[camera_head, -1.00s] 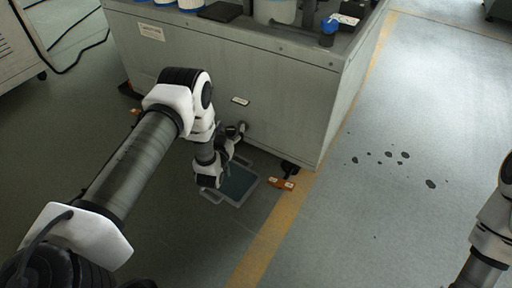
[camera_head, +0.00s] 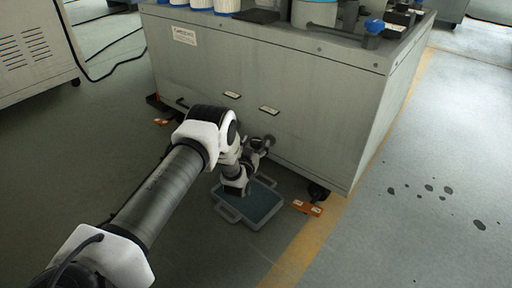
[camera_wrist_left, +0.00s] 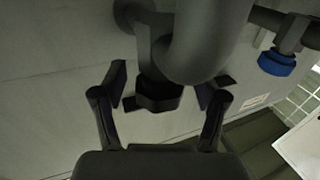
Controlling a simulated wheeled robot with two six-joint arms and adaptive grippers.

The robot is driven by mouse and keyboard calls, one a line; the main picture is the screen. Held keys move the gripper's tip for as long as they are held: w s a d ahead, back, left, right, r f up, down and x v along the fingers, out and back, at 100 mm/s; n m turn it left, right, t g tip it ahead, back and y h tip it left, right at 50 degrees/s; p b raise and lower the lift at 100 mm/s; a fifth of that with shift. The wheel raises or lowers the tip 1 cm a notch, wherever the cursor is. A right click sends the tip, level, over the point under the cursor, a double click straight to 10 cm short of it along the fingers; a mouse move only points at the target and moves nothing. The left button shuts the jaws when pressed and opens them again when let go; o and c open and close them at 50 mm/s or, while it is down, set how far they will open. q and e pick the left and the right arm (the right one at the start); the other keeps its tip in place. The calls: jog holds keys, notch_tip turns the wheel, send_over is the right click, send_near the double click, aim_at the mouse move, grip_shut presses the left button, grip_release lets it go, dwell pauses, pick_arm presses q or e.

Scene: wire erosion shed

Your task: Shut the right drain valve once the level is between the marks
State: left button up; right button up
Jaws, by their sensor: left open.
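My left gripper (camera_head: 258,148) is low at the front of the grey cabinet, close to a dark fitting (camera_head: 270,141) under the right-hand label. In the left wrist view the gripper (camera_wrist_left: 162,92) is open, its fingers on either side of a dark angular piece (camera_wrist_left: 158,95) below a thick grey pipe (camera_wrist_left: 208,40). I cannot tell whether the fingers touch it. A tray (camera_head: 229,213) with a dark blue-green surface (camera_head: 258,201) lies on the floor below the gripper. No level marks can be made out. My right gripper is not in view.
The grey cabinet (camera_head: 300,130) carries white-and-blue cylinders (camera_head: 227,5) and a blue knob (camera_head: 374,26) on top. An orange floor bracket (camera_head: 307,208) is right of the tray. A blue part (camera_wrist_left: 277,63) shows in the wrist view. Dark spots (camera_head: 430,188) mark the open floor right.

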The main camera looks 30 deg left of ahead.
pick_arm(q)
jog(key=c, duration=1.2)
jog(key=shift+o, duration=0.2)
jog(key=shift+h, duration=0.3)
jog(key=shift+m+h+p, duration=0.45)
jog(key=shift+m+h, duration=0.25)
jog(key=shift+h, duration=0.1)
jog(key=shift+a+m+t+h, duration=0.1)
jog(key=shift+m+t+h, duration=0.2)
jog(key=shift+m+h, duration=1.9)
jog(key=shift+h, duration=1.2)
jog(key=o, duration=1.2)
jog(key=shift+c, duration=0.2)
